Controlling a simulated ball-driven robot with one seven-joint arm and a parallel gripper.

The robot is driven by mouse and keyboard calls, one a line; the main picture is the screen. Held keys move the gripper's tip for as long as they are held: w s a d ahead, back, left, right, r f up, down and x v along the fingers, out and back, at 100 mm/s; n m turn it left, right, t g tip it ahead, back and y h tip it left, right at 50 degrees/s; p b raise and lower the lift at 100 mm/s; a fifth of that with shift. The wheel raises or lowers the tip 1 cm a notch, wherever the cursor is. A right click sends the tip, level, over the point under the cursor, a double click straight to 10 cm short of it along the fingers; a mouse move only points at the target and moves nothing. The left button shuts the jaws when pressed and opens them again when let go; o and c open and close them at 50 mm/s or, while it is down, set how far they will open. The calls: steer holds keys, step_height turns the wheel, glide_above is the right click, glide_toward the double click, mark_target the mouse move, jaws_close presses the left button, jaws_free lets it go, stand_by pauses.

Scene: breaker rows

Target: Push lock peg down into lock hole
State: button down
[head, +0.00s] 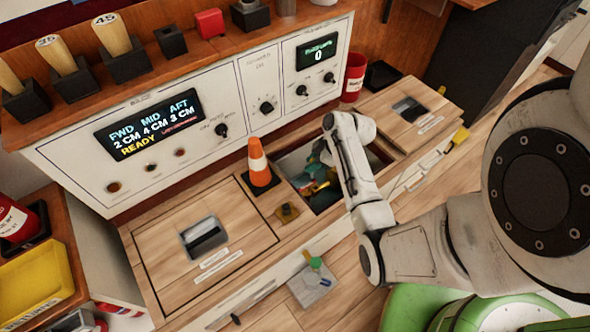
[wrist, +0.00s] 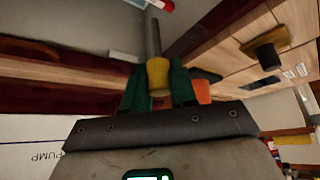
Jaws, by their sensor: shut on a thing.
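My gripper (head: 318,172) reaches down into the open bay in the deck in the head view. In the wrist view its dark green fingers (wrist: 158,88) are shut around the yellow grip (wrist: 158,74) of what looks like the lock peg. A grey rod (wrist: 152,38) sticks out from this grip, away from the gripper. In the head view my arm and the bay's shadow partly hide the held piece. I cannot make out the lock hole in either view, nor whether the rod touches anything.
An orange cone (head: 260,165) stands at the bay's left edge, close to my gripper. A closed wooden hatch (head: 165,245) lies left, another (head: 392,120) right. The control panel (head: 215,100) rises behind.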

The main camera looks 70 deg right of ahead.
steer(key=shift+s+d+f+b, duration=0.45)
steer(key=shift+s+d+f, duration=0.2)
steer(key=shift+f, duration=0.2)
steer(key=shift+r, duration=0.15)
steer(key=b, duration=0.4)
glide_above(310, 184)
steer(key=s, duration=0.2)
step_height(310, 184, down, 6)
steer(key=shift+d, duration=0.3)
steer(key=shift+f+b, duration=1.6)
steer(key=shift+f, duration=0.55)
step_height(310, 184, up, 9)
steer(key=p, duration=0.8)
steer(key=shift+f, duration=0.15)
